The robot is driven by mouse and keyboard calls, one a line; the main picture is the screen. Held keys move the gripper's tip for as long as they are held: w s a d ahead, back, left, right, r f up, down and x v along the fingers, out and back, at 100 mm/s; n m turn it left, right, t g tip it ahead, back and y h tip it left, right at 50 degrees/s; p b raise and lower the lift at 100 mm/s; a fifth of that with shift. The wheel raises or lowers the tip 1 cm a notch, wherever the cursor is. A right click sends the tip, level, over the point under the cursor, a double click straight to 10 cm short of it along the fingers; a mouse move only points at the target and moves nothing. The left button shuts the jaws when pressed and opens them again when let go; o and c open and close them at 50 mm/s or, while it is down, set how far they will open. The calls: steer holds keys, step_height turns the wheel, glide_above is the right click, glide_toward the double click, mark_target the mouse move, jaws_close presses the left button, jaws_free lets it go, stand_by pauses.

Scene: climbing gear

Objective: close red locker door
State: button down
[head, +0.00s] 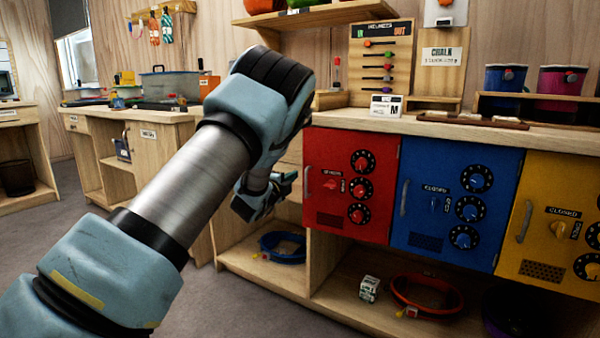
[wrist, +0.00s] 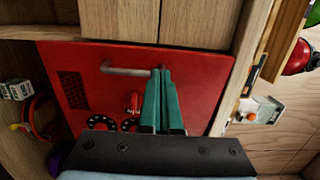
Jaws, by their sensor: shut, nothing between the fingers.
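The red locker door (head: 337,218) is at the left end of the row of lockers in the head view. It looks flush or nearly flush with its neighbours; I cannot tell whether a small gap is left. It carries a grey handle at its left edge, a red knob, several black dials and a vent; its label is too small to read. In the wrist view the door (wrist: 75,65) fills the middle, with the handle (wrist: 125,70) crossing it. My gripper (wrist: 160,72) is shut and empty, its teal fingertips close to one end of the handle; contact is unclear.
A blue locker (head: 455,165) and a yellow locker (head: 545,195) stand to the right, both labelled closed. The counter above holds a small sign (head: 386,106) and a tray. The open shelf below holds coiled gear and a white box (head: 370,288). Floor is clear at lower left.

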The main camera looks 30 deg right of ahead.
steer(key=x, duration=0.6)
steer(key=shift+w+d, duration=0.2)
steer(key=shift+d, duration=0.15)
